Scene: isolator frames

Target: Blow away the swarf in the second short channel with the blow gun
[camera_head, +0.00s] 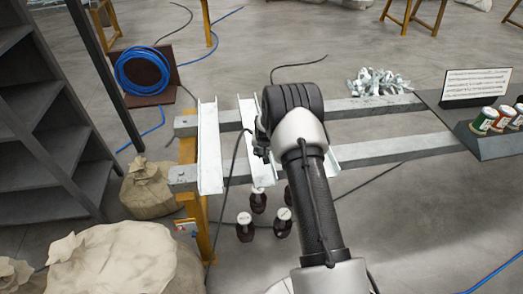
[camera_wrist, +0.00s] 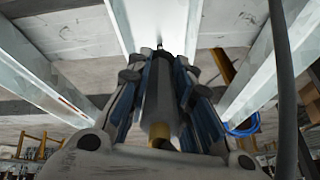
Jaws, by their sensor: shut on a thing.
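Short white channels lie across two grey beams. The left channel (camera_head: 209,145) is in full view in the head view. The channel to its right (camera_head: 248,112) is partly hidden by my arm, and a further one (camera_head: 332,162) shows only its lower end. My gripper (camera_wrist: 160,85) is shut on the blow gun (camera_wrist: 158,100), a grey cylinder with a yellow end and a dark tip. In the wrist view the tip points at the middle channel (camera_wrist: 158,15), with channels on both sides. I cannot make out swarf in any channel or tell the tip's distance from it.
A dark panel (camera_head: 495,145) with small jars stands at the right. Dark bottles (camera_head: 245,228) stand below the beams. A blue hose coil (camera_head: 143,70), grey shelves (camera_head: 45,120) and sacks (camera_head: 150,188) are at left. A dark hose crosses the beams.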

